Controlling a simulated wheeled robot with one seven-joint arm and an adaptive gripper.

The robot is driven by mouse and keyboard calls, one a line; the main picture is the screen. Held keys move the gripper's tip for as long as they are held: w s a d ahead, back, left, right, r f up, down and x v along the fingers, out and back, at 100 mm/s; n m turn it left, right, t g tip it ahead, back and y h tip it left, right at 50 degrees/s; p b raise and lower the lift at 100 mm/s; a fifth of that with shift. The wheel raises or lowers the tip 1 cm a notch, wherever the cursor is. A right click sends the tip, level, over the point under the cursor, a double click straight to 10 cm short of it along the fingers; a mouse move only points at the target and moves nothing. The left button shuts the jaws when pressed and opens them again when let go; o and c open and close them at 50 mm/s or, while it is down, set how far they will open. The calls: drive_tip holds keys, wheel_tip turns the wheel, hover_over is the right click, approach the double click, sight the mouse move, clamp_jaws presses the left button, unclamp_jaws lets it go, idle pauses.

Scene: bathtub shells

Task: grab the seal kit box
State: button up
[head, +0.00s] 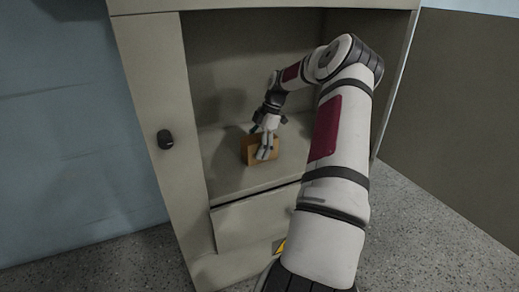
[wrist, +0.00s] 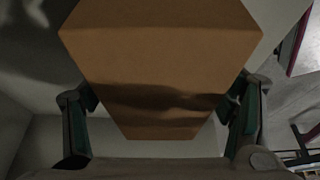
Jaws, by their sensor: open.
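The seal kit box is most likely the small brown box (head: 250,150), standing on the cabinet shelf in the head view; no label is readable. In the wrist view the brown box (wrist: 160,60) fills the upper middle, close to the camera. My gripper (head: 267,152) is at the box in the head view and hides part of it. In the wrist view my gripper (wrist: 163,125) is open, with one finger on each side of the box's lower part. A gap shows at the left finger; whether the right finger touches the box I cannot tell.
The box is inside an open beige cabinet (head: 160,95) with side walls and a top edge around my arm. The shelf (head: 228,182) is otherwise bare where visible. A drawer front (head: 250,215) lies below it. Speckled floor (head: 420,220) is free at the right.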

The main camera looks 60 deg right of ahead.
drive_tip(key=shift+f, duration=0.25)
idle(0.3)
drive_tip(key=shift+c, duration=0.6)
drive_tip(key=c, duration=1.4)
